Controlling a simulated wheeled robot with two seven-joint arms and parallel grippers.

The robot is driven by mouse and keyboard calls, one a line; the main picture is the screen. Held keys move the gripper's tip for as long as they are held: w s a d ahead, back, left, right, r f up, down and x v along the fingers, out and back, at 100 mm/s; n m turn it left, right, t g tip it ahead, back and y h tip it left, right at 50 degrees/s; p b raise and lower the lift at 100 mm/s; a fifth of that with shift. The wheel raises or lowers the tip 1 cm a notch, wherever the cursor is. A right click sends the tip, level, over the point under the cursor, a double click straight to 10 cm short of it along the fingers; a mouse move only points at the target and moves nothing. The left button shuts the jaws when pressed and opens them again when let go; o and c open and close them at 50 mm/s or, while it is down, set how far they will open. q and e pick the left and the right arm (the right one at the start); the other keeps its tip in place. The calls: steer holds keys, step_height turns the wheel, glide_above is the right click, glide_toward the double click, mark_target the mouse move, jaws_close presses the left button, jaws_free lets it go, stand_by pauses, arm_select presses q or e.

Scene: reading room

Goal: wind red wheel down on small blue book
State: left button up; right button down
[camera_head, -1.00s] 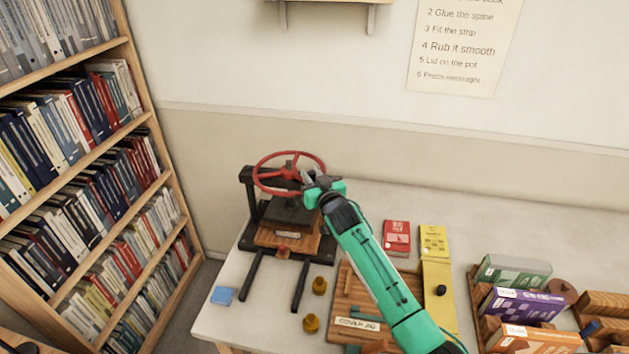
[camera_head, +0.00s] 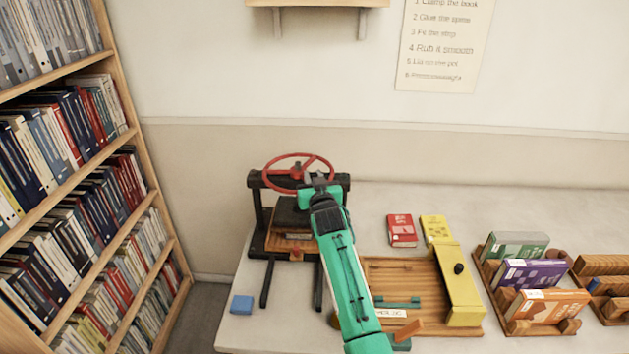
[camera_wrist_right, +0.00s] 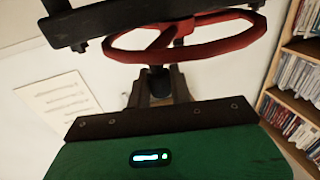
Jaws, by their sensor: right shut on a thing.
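The red wheel (camera_head: 298,173) sits on top of a black press (camera_head: 256,200) at the left end of the table. My right gripper (camera_head: 320,182) is shut on the wheel's rim at its front right. In the right wrist view the red wheel (camera_wrist_right: 185,55) crosses the top, with my right gripper's fingers (camera_wrist_right: 158,82) reaching up to it. Under the press's dark plate (camera_head: 288,212) lies a wooden board (camera_head: 284,243). I cannot make out a blue book there; my arm hides part of the press. A small flat blue block (camera_head: 241,304) lies at the table's front left. My left gripper is not in view.
A wooden tray with a yellow bar (camera_head: 459,285) stands right of my arm. Red (camera_head: 402,230) and yellow (camera_head: 435,228) boxes lie behind it. A rack (camera_head: 500,310) holds several books farther right. A bookshelf (camera_head: 130,180) stands at the left.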

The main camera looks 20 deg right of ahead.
steer(key=shift+r, duration=0.15)
steer(key=c, duration=1.5)
jaws_free()
steer(key=shift+o, duration=1)
steer(key=shift+d, duration=0.1)
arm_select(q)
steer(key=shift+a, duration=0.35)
arm_select(e)
steer(key=shift+w, duration=0.1)
arm_select(q)
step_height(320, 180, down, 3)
steer(key=b, duration=0.3)
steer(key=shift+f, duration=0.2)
arm_select(e)
steer(key=s+a, duration=0.1)
steer(key=s, duration=1.2)
steer(key=shift+s, duration=0.4)
